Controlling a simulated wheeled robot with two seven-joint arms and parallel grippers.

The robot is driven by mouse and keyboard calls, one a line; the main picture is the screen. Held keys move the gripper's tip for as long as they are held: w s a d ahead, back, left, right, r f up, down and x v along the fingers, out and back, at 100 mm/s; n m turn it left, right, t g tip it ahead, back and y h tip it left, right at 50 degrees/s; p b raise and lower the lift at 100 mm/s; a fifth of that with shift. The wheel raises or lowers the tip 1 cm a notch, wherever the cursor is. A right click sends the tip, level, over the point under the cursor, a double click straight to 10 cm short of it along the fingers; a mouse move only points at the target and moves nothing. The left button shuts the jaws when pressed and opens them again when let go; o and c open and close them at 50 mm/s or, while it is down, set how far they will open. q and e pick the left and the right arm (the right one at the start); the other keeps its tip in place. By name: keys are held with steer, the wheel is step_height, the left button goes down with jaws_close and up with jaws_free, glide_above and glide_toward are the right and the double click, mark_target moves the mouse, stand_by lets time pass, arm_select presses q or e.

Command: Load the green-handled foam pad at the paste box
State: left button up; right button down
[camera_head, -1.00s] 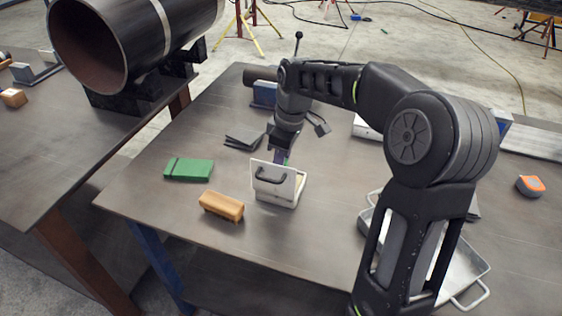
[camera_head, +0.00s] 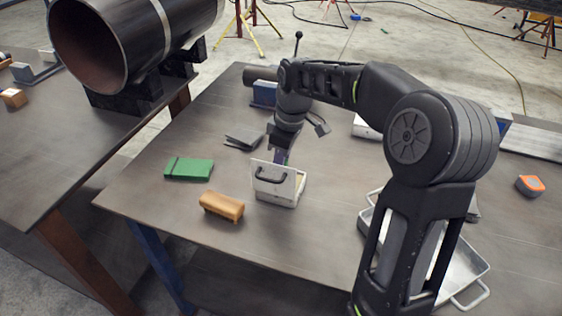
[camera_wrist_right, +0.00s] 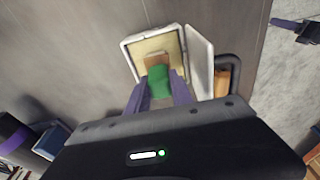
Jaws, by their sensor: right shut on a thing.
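The paste box (camera_head: 291,196) is a small white open box near the middle of the table, with its lid (camera_head: 275,181) standing up and a dark handle on it. In the right wrist view the box (camera_wrist_right: 130,46) shows a pale yellow inside. The green-handled foam pad (camera_wrist_right: 158,82) is between my right gripper's purple fingers. Its tan pad end reaches over or into the box; I cannot tell whether it touches the paste. My right gripper (camera_wrist_right: 160,92) is shut on the green handle. In the head view this gripper (camera_head: 281,157) is just behind the lid, partly hidden. My left gripper is not in view.
A green block (camera_head: 188,169) and a tan wooden brush or block (camera_head: 221,206) lie left of the box. Grey flat pieces (camera_head: 243,139) lie behind. A metal tray (camera_head: 468,268) is at right, partly behind my arm. A large pipe (camera_head: 120,40) rests on the left table.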

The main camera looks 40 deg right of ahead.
step_height(320, 180, up, 7)
steer(key=p, duration=0.5)
steer(key=shift+p, duration=0.3)
stand_by(0.8)
